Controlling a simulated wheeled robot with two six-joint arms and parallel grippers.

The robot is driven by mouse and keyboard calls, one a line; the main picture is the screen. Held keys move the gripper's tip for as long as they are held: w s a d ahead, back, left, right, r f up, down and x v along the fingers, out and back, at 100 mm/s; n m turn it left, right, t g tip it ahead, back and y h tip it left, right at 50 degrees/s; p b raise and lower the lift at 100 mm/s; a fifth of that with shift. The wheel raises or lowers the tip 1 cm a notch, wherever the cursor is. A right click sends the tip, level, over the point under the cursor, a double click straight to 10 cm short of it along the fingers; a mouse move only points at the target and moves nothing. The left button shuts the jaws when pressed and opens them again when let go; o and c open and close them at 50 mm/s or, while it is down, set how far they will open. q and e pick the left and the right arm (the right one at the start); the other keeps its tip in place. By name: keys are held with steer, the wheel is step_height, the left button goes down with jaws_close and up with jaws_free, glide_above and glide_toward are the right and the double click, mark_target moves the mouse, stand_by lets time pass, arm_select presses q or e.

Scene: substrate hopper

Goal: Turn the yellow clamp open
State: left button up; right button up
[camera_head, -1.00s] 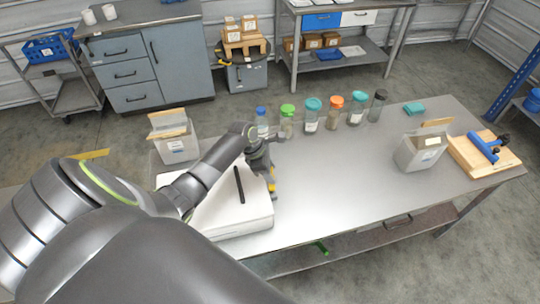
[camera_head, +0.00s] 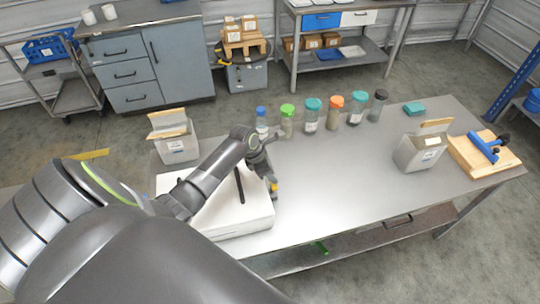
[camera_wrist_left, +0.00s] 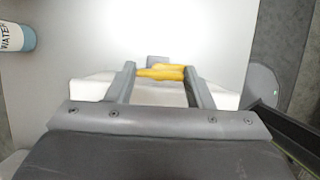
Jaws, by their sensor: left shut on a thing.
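The yellow clamp (camera_head: 274,187) is a small yellow part at the right side of the white box (camera_head: 236,218) on the steel table. In the left wrist view the yellow clamp (camera_wrist_left: 160,72) lies crosswise between the two fingers of my left gripper (camera_wrist_left: 160,80), which is shut on it. In the head view my left gripper (camera_head: 270,180) reaches down beside the box's right edge, and my arm hides part of the box. How far the clamp is turned is too small to tell. My right gripper is not in view.
Several lidded jars stand along the table's back edge, including a blue-capped bottle (camera_head: 262,122) near my wrist. A grey bin (camera_head: 420,152) and a wooden board (camera_head: 484,155) with a blue tool are at right. The middle of the table (camera_head: 340,180) is clear.

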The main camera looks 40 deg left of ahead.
arm_select(q)
steer(key=o, duration=1)
steer(key=shift+s+a+r, duration=0.1)
steer(key=shift+a+r, duration=0.1)
steer(key=shift+r, duration=0.35)
steer(key=b+v, duration=0.2)
steer(key=v, duration=1.4)
steer(key=shift+s+r, duration=0.1)
steer(key=shift+s, duration=0.05)
